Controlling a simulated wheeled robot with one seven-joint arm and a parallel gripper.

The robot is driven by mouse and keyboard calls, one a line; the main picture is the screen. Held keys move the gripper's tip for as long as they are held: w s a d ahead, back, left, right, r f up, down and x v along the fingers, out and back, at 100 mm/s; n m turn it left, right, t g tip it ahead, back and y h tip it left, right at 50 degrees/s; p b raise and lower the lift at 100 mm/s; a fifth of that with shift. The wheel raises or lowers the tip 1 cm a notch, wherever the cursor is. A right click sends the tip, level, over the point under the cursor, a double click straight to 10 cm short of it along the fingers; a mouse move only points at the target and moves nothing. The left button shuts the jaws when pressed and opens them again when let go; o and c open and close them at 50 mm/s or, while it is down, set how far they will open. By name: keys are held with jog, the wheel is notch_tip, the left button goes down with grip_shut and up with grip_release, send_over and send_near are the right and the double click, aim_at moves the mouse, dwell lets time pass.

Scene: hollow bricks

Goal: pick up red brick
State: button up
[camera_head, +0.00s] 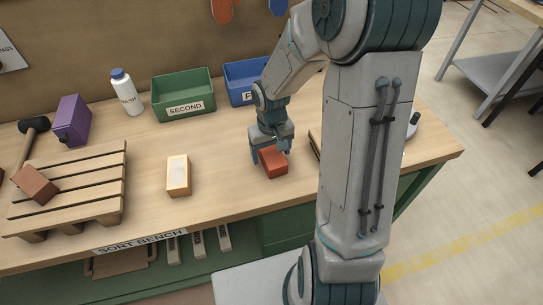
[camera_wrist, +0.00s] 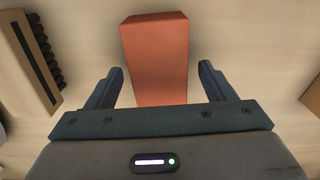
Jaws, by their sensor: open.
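The red brick (camera_head: 273,162) lies on the wooden bench top, right of the middle in the head view. In the wrist view the red brick (camera_wrist: 155,60) runs lengthwise up the picture, with its near end between my two fingers. My gripper (camera_head: 271,150) is above the bench at the brick, pointing down. In the wrist view my gripper (camera_wrist: 160,80) is open, with one finger on each side of the brick and a gap on both sides. Its near end is hidden by the gripper body in the wrist view.
A pale brick (camera_head: 178,176) and a wooden pallet (camera_head: 75,190) with a brownish-red brick (camera_head: 35,185) lie to the left. A green bin (camera_head: 183,95) marked SECOND, a blue bin (camera_head: 243,80), a white bottle (camera_head: 126,92) and a purple object (camera_head: 70,121) stand behind. Bench between pale and red bricks is clear.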

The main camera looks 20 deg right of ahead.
jog(key=shift+f, duration=0.75)
jog(key=c, duration=1.4)
jog(key=shift+r, duration=0.1)
